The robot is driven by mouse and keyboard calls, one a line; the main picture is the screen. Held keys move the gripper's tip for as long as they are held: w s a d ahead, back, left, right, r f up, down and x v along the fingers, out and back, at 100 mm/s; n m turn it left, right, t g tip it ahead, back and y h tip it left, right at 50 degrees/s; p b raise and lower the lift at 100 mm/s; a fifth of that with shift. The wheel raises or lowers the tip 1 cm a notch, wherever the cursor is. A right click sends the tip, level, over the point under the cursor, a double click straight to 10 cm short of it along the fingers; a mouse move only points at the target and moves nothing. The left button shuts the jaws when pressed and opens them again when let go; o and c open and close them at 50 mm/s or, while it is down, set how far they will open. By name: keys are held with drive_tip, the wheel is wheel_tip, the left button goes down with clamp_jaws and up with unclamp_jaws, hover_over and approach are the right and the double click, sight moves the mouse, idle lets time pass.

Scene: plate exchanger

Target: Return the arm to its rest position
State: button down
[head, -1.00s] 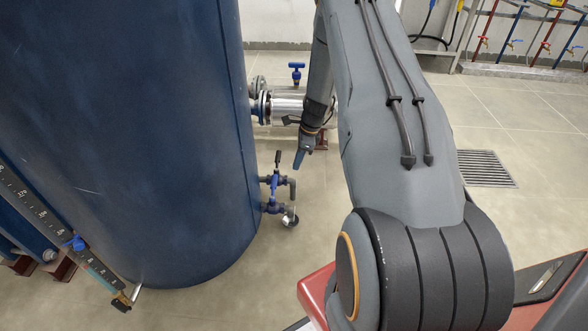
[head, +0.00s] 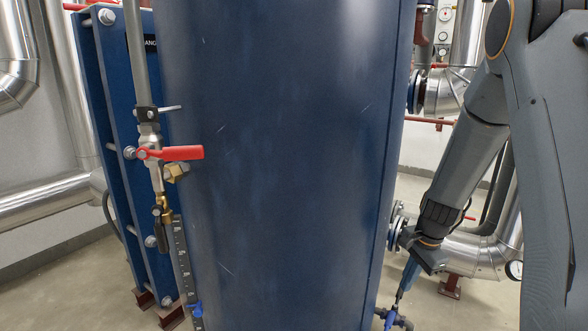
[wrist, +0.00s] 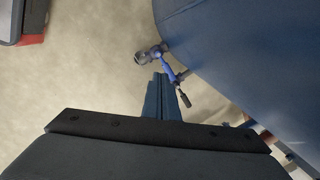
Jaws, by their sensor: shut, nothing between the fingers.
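My gripper (head: 402,292) hangs low at the right of the big dark blue tank, pointing down, with my arm coming down to it from the upper right. In the wrist view its blue fingers (wrist: 163,95) are together with nothing between them. A small blue drain valve (head: 388,317) is just below the gripper at the bottom edge of the head view. In the wrist view this valve (wrist: 166,66) and its black-tipped lever (wrist: 183,97) are close beside the fingertips. I cannot tell whether they touch.
The dark blue tank (head: 290,150) fills the middle, close to my gripper's left. A red-handled valve (head: 170,153) sits on a vertical pipe at the left, before a blue plate exchanger (head: 95,120). Silver insulated piping (head: 480,255) stands behind my arm. Bare floor (wrist: 75,85) lies left in the wrist view.

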drive_tip(key=s+a+r+n+t+h, duration=0.1)
drive_tip(key=s+a+r+n, duration=0.55)
drive_tip(key=s, duration=0.25)
drive_tip(key=s+a+r+n, duration=0.5)
drive_tip(key=s+a+n, duration=0.1)
drive_tip(key=s+n, duration=0.25)
drive_tip(key=s+a+r+n+g+y, duration=0.1)
drive_tip(key=s+a+r+n, duration=0.15)
drive_tip(key=s+a, duration=0.6)
drive_tip(key=s+a+r+n+g, duration=0.1)
drive_tip(key=s+a+n, duration=0.35)
drive_tip(key=a, duration=0.75)
drive_tip(key=d+r+m+p, duration=0.3)
drive_tip(key=d+r+p, duration=0.7)
drive_tip(key=r+p, duration=0.3)
drive_tip(key=s+d+r+m+h+p, duration=0.1)
drive_tip(key=d+r+m+p, duration=0.3)
drive_tip(key=d+r+p, duration=0.6)
wheel_tip(320, 180, up, 4)
drive_tip(key=p, duration=0.8)
drive_tip(key=shift+d+m, duration=0.3)
drive_tip(key=shift+d, duration=0.1)
drive_tip(key=c, duration=2.5)
unclamp_jaws()
